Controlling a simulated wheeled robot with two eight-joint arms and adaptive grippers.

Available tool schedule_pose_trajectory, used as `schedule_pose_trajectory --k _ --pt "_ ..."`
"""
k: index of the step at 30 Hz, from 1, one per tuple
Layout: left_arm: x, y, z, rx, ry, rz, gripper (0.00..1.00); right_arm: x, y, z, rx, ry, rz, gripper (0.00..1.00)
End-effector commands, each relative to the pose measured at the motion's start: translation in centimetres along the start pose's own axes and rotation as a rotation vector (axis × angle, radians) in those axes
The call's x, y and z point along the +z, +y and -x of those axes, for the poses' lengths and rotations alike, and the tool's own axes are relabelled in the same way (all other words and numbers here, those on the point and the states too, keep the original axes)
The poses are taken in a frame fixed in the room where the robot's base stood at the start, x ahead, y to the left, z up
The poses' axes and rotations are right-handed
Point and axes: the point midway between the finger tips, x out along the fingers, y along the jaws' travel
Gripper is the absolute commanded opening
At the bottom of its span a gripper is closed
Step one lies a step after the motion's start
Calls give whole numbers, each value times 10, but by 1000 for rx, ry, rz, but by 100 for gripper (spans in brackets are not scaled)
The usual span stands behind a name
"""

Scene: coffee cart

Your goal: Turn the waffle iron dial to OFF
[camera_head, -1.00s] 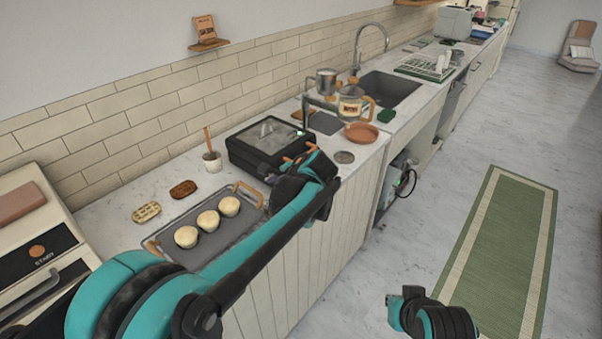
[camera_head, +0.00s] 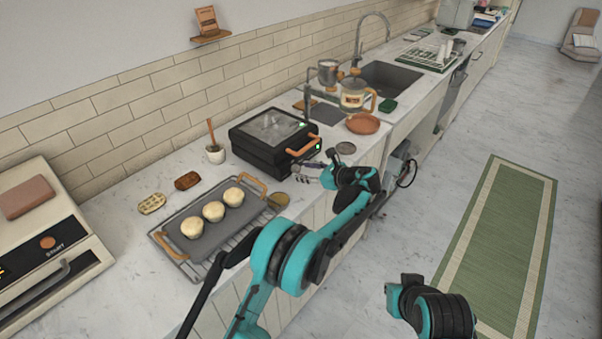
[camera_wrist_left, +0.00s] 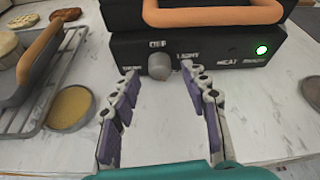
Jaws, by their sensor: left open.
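The black waffle iron (camera_head: 268,139) sits closed on the counter with its orange handle (camera_head: 303,147) at the front. In the left wrist view its grey round dial (camera_wrist_left: 160,66) is on the front panel, under the OFF label and left of LIGHT. I cannot tell which mark the dial points to. A green light (camera_wrist_left: 262,50) glows at the panel's right. My left gripper (camera_head: 312,172) is open in front of the iron. In the wrist view its fingers (camera_wrist_left: 158,80) reach toward the panel on either side of the dial, apart from it.
Left of the iron are a tray (camera_head: 202,240) with pale round items, a small yellow-filled dish (camera_head: 278,200) and a cup (camera_head: 214,153). A grey disc (camera_head: 345,148) and a brown plate (camera_head: 363,123) lie to its right. The counter just before the iron is narrow.

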Motion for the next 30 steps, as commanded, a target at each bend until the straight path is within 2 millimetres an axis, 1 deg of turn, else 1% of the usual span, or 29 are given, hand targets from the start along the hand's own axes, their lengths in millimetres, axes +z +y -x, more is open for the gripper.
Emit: schedule_pose_trajectory --k 1,3,6,14,15,17,18,19,30 --pt "-2 0 -7 0 0 0 46 2 0 -3 0 0 0 0" --pt "-1 0 -14 1 0 0 46 3 0 -4 0 0 0 0" --pt "0 0 -19 0 1 0 46 4 0 -5 0 0 0 0" --pt "0 0 -19 -1 1 0 46 3 0 -4 0 0 0 0" --pt "0 0 -19 -1 1 0 35 3 0 -4 0 0 0 0" --pt "0 0 -19 -1 1 0 19 3 0 -4 0 0 0 0" --pt "0 0 -19 -1 1 0 9 3 0 -4 0 0 0 0" --pt "0 0 -19 -1 1 0 1 3 0 -4 0 0 0 0" --pt "1 0 -19 -14 2 33 0 3 0 -4 0 0 0 0"
